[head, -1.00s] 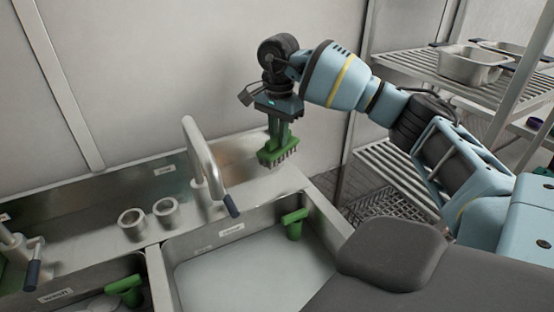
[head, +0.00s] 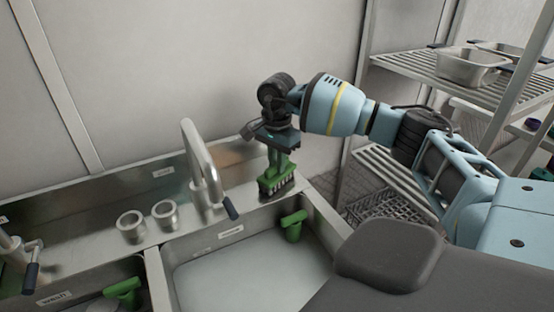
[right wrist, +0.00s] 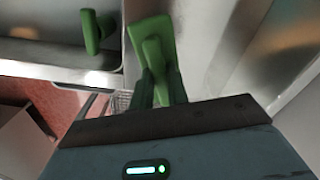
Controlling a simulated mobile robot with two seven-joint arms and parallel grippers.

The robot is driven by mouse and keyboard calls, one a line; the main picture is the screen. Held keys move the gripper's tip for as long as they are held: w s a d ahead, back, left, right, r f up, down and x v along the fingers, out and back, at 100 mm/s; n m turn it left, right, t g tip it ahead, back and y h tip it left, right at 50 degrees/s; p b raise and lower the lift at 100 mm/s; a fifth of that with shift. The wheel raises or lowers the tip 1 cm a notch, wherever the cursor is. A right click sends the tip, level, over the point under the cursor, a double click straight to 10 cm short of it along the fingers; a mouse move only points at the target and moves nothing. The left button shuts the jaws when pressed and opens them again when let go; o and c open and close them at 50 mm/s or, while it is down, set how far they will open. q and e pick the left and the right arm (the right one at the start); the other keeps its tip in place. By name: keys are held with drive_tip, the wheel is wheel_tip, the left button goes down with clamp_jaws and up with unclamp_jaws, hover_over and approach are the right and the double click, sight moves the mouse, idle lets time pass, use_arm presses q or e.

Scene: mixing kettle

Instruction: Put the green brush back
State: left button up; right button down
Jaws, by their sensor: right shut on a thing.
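The green brush (head: 277,184) is in my right gripper (head: 279,163), bristles pointing down. It is at the back right corner of the sink unit, just over or on the steel ledge (head: 240,202); I cannot tell if the bristles touch. In the right wrist view the green brush (right wrist: 153,48) shows between the fingers of my right gripper (right wrist: 160,85). My left gripper is not in view.
A tall faucet (head: 203,165) stands left of the brush. Two steel cups (head: 131,226) sit on the ledge further left. The right basin (head: 250,275) holds a green plug handle (head: 293,225). A wire shelf (head: 430,66) with steel pans (head: 470,66) stands at right.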

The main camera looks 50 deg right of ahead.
drive_tip(key=shift+f, duration=0.1)
drive_tip(key=c, duration=1.4)
unclamp_jaws()
drive_tip(key=shift+o, duration=0.2)
wheel_tip(320, 180, up, 12)
